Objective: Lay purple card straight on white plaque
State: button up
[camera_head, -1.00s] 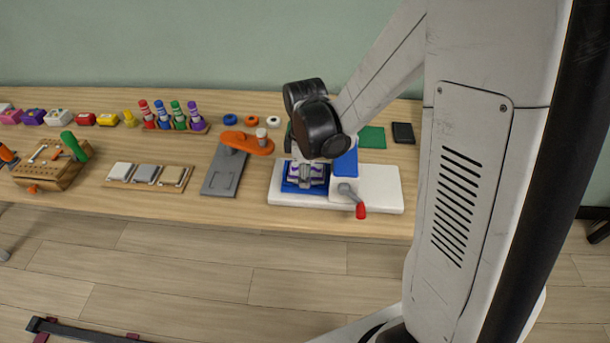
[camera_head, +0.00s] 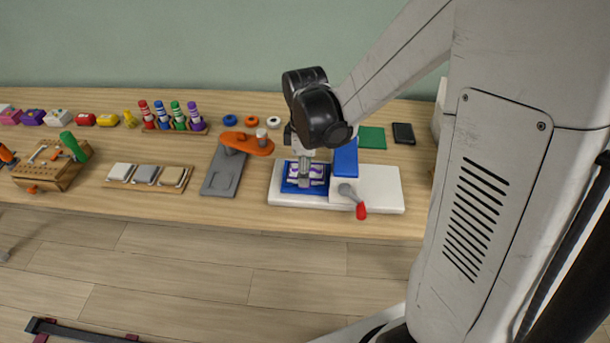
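My gripper (camera_head: 306,172) points down over the blue bed of a white and blue device with a red-knobbed crank. A purple and white patterned piece (camera_head: 317,170), perhaps the purple card, lies in the blue bed (camera_head: 287,187) right under my fingertips. The fingers partly cover it, and I cannot tell whether they touch or hold it. The fingers look close together, but their opening is too small to make out. I cannot make out a white plaque apart from the device's white base (camera_head: 383,184); a small tray holds pale square tiles (camera_head: 120,170).
A grey plate with an orange arm (camera_head: 224,172) stands left of the device. A green mat (camera_head: 371,137) and a dark box (camera_head: 403,133) lie behind it. A marker rack (camera_head: 175,128) and a wooden toolbox (camera_head: 55,170) are further left. The table's front strip is mostly clear.

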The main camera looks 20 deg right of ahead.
notch_tip(320, 180, up, 9)
jog(key=shift+r, duration=0.2)
jog(key=s+r+m+t, duration=0.3)
jog(key=s+r+m, duration=0.1)
jog(key=s+m, duration=0.2)
jog(key=s+r+m+t, duration=0.3)
jog(key=s+m, duration=0.3)
jog(key=s, duration=0.2)
jog(key=shift+r+m+t, duration=0.35)
jog(key=shift+m+t, duration=0.05)
jog(key=shift+t, duration=0.2)
